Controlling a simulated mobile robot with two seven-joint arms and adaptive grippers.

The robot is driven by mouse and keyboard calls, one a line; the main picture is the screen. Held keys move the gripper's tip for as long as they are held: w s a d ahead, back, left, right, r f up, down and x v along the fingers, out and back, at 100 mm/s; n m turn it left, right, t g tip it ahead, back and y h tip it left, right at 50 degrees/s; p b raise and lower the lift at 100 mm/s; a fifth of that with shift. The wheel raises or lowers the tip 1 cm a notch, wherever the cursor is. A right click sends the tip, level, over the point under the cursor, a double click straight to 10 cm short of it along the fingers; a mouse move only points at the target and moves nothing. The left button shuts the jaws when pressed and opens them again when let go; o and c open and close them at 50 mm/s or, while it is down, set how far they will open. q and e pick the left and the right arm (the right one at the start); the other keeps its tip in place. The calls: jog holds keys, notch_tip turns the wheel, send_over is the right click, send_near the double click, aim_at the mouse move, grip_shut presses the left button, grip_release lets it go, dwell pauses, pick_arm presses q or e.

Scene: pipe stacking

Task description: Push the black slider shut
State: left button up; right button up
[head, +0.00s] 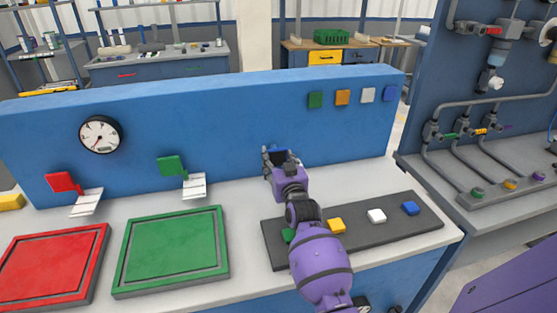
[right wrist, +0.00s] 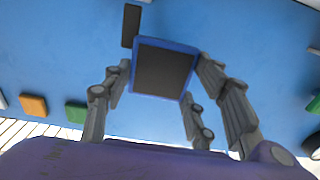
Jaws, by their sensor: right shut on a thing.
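The black slider (right wrist: 164,70) shows in the right wrist view as a dark square face with a blue rim, on the blue upright panel. In the head view its dark, blue-edged part (head: 280,154) shows small and is partly hidden by my gripper. My right gripper (head: 277,157) is at the panel, shut on the slider; in the right wrist view its fingers (right wrist: 160,92) stand on both sides of it. A narrow dark strip (right wrist: 131,26) lies beside the slider on the panel. My left gripper is not in view.
The blue panel (head: 220,125) carries a gauge (head: 101,134), red (head: 64,182) and green (head: 171,166) levers and several coloured squares. Red (head: 50,265) and green (head: 172,250) trays and a dark button strip (head: 425,212) lie on the bench. My right arm crosses the strip.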

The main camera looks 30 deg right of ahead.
jog(key=b+x, duration=0.1)
jog(key=x, duration=0.3)
jog(key=shift+f, duration=0.15)
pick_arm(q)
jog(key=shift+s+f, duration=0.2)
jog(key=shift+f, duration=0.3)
pick_arm(e)
jog(key=shift+r, duration=0.25)
jog(key=o, duration=1.7)
jog(key=shift+w+f, duration=0.15)
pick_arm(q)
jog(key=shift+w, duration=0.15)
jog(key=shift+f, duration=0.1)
pick_arm(e)
jog(key=v, duration=1.2)
